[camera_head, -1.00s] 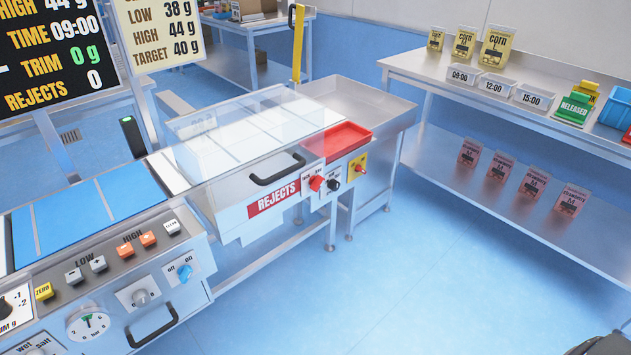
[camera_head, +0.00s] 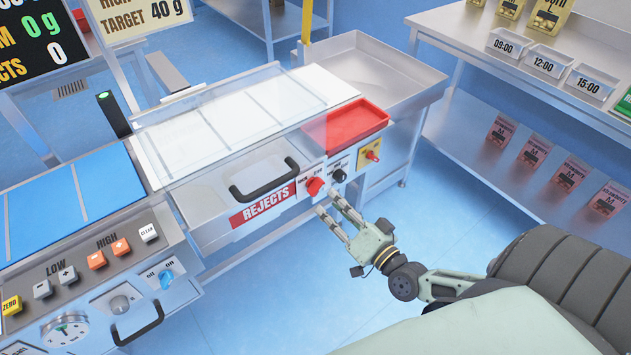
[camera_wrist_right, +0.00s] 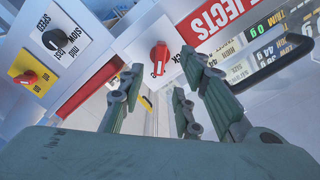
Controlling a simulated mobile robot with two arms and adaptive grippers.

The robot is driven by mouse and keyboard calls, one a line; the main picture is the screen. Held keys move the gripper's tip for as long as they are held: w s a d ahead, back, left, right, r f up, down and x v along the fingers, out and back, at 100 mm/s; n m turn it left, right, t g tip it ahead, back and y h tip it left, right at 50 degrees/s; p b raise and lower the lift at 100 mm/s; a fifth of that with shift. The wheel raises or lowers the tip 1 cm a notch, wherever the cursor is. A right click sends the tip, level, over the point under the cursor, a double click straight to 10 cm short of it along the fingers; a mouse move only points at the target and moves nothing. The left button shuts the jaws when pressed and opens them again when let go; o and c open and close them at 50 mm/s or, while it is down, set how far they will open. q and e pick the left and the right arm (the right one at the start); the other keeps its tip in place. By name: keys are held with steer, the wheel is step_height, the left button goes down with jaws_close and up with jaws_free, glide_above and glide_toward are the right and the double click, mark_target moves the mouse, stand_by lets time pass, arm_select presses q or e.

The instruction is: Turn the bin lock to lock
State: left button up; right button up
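The bin lock is a red knob (camera_head: 314,186) on the front panel, just right of the REJECTS label and black handle. In the right wrist view the red knob (camera_wrist_right: 159,56) shows a white pointer mark, with partly hidden lettering beside it. My right gripper (camera_head: 328,206) is just in front of and slightly below the knob in the head view. Its fingers are spread, empty and apart from the knob. In the right wrist view the open fingers (camera_wrist_right: 160,85) point toward the knob. My left gripper is not in view.
A black speed knob (camera_head: 338,176) and a yellow switch panel (camera_head: 367,154) sit right of the lock. The black bin handle (camera_head: 264,182) is close on the left. A red tray (camera_head: 357,122) lies above. A steel shelf table (camera_head: 465,45) stands at the right.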

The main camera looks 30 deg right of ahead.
mark_target(319, 191)
steer(key=w, duration=0.5)
steer(key=shift+w+a, duration=0.15)
steer(key=shift+a, duration=0.05)
steer(key=shift+w, duration=0.6)
steer(key=shift+w+a, duration=0.1)
steer(key=shift+w, duration=0.05)
steer(key=c, duration=0.4)
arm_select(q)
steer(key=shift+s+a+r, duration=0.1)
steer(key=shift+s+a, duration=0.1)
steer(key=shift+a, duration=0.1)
arm_select(e)
jaws_close()
